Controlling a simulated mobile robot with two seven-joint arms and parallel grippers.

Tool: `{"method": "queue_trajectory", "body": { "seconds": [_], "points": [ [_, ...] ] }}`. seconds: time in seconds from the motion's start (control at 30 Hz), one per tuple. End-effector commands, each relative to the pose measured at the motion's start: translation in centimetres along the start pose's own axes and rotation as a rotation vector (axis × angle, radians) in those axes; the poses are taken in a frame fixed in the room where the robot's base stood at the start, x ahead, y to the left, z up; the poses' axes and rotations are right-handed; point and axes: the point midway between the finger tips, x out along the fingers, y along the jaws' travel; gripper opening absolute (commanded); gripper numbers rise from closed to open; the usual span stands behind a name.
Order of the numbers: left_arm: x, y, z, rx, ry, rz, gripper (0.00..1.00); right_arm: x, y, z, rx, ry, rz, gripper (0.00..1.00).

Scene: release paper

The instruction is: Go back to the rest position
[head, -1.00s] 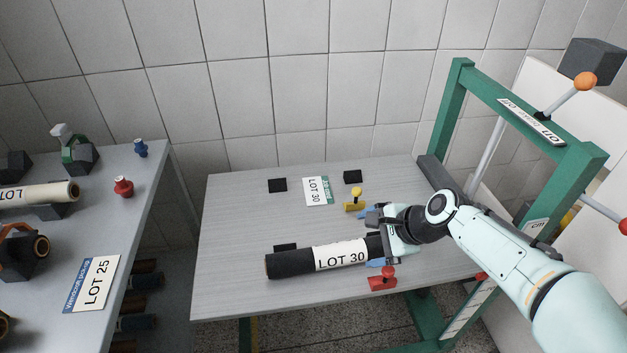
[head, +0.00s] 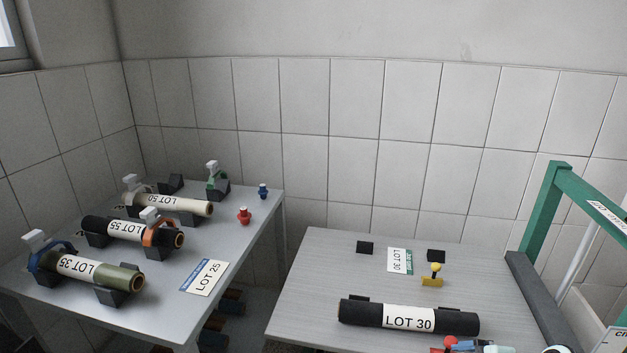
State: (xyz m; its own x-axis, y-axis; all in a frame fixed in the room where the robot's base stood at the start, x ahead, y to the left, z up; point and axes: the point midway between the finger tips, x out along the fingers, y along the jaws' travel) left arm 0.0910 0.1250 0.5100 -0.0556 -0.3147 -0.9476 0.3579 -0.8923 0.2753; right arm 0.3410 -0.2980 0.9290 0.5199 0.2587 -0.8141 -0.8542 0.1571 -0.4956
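The black roll with the LOT 30 label (head: 365,313) lies on the grey table (head: 310,290), in front of a dark block. My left gripper is not in view.
A yellow part (head: 432,281), a red part (head: 450,342), a LOT 30 card (head: 400,261) and small black blocks are on the table. The green frame (head: 543,205) stands at right. The left bench (head: 150,325) holds several rolls and a LOT 25 card (head: 206,277).

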Motion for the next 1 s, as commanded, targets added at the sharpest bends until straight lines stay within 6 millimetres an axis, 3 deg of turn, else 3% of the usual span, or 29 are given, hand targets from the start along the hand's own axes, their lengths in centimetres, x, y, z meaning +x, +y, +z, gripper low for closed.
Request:
{"method": "queue_trajectory", "body": {
  "seconds": [0.03,0.17,0.27,0.37,0.5,0.6,0.73,0.83,1.0],
  "points": [
    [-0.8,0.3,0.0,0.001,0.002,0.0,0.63,2.0,0.9,-0.3,-0.028,-0.002,0.039,0.98],
    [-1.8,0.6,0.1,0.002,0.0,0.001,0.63,6.8,4.0,-1.3,-0.133,0.005,0.116,0.98],
    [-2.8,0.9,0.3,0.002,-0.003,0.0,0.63,10.8,7.5,-1.6,-0.238,-0.002,0.191,0.98],
    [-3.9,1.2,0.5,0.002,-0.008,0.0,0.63,14.7,12.4,-1.3,-0.374,-0.025,0.277,0.98],
    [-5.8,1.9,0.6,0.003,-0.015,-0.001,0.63,18.8,21.3,0.5,-0.621,-0.103,0.403,0.98],
    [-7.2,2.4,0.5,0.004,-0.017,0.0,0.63,19.8,27.5,2.4,-0.803,-0.183,0.47,0.98],
    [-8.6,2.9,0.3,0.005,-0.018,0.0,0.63,19.5,33.8,4.8,-0.995,-0.289,0.518,0.98],
    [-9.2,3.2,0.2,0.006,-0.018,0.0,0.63,18.8,36.7,6.2,-1.095,-0.35,0.53,0.98],
    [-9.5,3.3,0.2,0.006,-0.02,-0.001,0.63,18.2,38.6,7.0,-1.165,-0.391,0.532,0.98]
  ]
}}
